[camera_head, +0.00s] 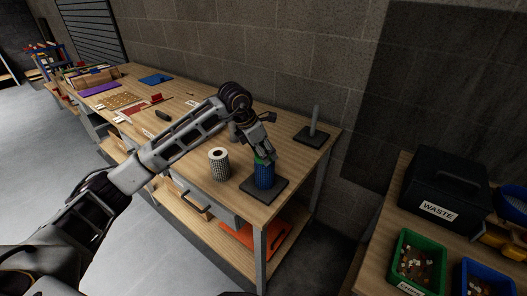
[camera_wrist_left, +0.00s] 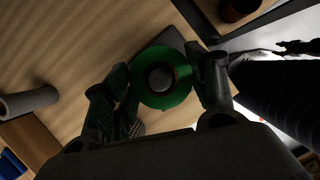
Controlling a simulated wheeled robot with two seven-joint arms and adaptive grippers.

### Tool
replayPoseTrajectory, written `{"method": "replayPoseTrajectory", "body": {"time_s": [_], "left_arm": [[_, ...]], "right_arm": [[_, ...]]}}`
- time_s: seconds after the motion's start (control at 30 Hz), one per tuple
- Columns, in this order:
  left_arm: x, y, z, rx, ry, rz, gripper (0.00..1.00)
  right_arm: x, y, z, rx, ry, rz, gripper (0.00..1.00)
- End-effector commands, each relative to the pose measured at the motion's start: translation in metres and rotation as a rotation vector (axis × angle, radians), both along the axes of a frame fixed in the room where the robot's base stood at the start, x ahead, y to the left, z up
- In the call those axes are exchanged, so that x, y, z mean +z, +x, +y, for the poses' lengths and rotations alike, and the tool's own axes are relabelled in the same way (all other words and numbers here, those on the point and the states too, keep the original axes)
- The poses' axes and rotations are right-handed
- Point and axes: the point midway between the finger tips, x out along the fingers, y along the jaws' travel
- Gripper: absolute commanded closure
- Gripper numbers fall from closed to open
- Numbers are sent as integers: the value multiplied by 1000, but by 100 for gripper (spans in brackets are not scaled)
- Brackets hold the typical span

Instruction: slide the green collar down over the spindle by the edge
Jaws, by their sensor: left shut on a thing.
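My left gripper (camera_head: 264,154) is shut on the green collar from above. In the left wrist view the collar (camera_wrist_left: 181,84) shows as a ring between the fingers (camera_wrist_left: 163,86). The grey end of the spindle (camera_wrist_left: 160,78) shows inside the collar's hole. I cannot tell how far down the collar sits. The rest of the spindle is hidden. My right gripper is not in view.
A grey patterned roll (camera_head: 219,164) stands just left of the dark base. A second spindle (camera_head: 315,119) stands bare on its own base at the back right. A red piece and boards lie farther left. A side table holds a waste box (camera_head: 443,185) and bins.

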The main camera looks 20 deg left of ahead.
Motion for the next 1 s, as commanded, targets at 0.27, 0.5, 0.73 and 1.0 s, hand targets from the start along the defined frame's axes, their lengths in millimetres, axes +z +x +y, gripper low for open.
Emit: {"method": "replayPoseTrajectory", "body": {"time_s": [0.27,0.5,0.73,1.0], "left_arm": [[0,0,0,0,0,0,29],[0,0,0,0,0,0,18],[1,0,0,0,0,0,18],[15,-4,5,1,1,-1,18]], "right_arm": [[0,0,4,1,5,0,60],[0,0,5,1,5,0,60],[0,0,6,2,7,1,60],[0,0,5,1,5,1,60]]}}
